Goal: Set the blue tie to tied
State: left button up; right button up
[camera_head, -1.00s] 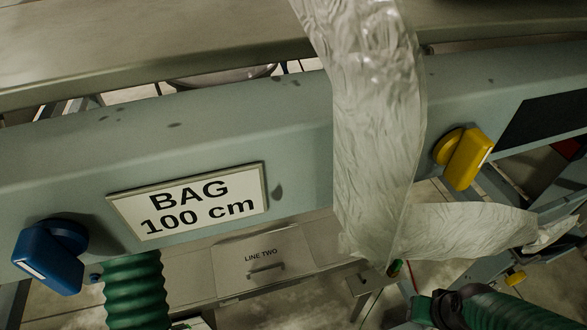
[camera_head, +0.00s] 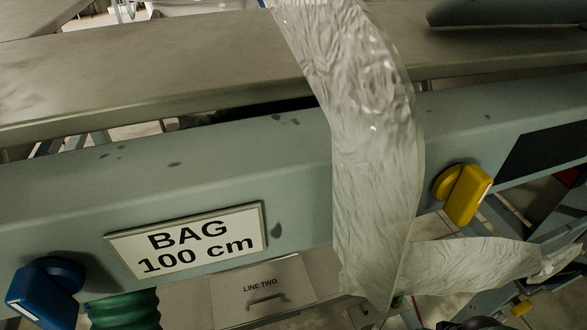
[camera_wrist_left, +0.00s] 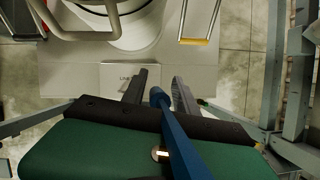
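A blue turn-knob (camera_head: 42,292), which I take for the blue tie, sits at the left end of the grey-green beam in the head view. Its handle points down and left; I cannot tell whether that is tied. In the left wrist view, my left gripper's two dark fingers (camera_wrist_left: 159,88) stand apart. A blue bar (camera_wrist_left: 176,132) runs up between them; I cannot tell whether it is the knob or touches them. In the head view only a green arm sleeve shows at the lower left. The right gripper is not clearly visible.
The beam (camera_head: 300,150) carries a "BAG 100 cm" plate (camera_head: 188,240) and a yellow knob (camera_head: 463,194). A crinkled translucent bag strip (camera_head: 375,150) hangs across it. A "LINE TWO" box (camera_head: 262,290) is below. A ledge (camera_head: 200,75) runs behind.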

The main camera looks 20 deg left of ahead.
pick_arm(q)
jog(key=shift+o, duration=0.2)
jog(key=shift+f, duration=0.1)
jog(key=shift+s+r+b, duration=0.1)
jog(key=shift+r+b, duration=0.15)
jog(key=shift+b, duration=0.1)
jog(key=b+v, duration=0.1)
jog(key=v, duration=0.2)
jog(key=shift+r+b, duration=0.2)
jog(key=shift+b, duration=0.2)
jog(key=s+d+b, duration=0.5)
jog(key=s+b, duration=0.3)
jog(key=s, duration=0.3)
jog(key=shift+s+r+b, duration=0.15)
jog(key=shift+r+b, duration=0.15)
jog(key=shift+r, duration=0.1)
jog(key=shift+a, duration=0.1)
jog(key=shift+s, duration=0.2)
